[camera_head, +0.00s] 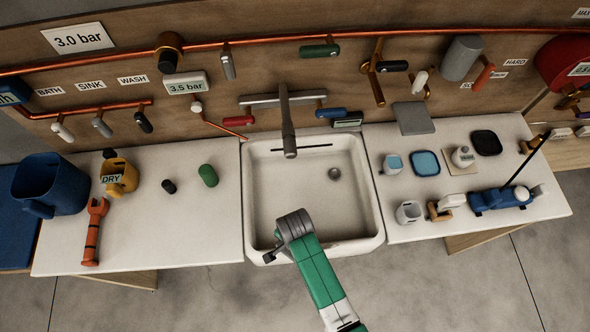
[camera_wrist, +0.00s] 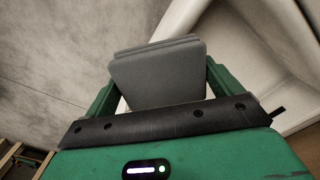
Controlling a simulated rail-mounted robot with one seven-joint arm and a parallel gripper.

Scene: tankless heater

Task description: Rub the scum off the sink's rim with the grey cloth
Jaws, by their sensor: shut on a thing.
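The white sink (camera_head: 262,180) is set between two counters, with its basin open and empty. My gripper (camera_wrist: 160,88) is shut on the grey cloth (camera_wrist: 155,72), a folded, layered pad between its green fingers in the wrist view. In the head view my arm reaches over the sink's front rim (camera_head: 355,246), left of its middle, and hides part of it. The wrist view shows the pale rim (camera_wrist: 180,18) just beyond the cloth. I cannot tell whether the cloth touches it.
The faucet (camera_head: 287,125) hangs over the basin's back. The left counter holds a blue bucket (camera_head: 50,184), a yellow jug (camera_head: 121,177) and an orange wrench (camera_head: 95,230). The right counter holds cups, dishes and a blue tool (camera_head: 500,199). Copper pipes and valves line the back wall.

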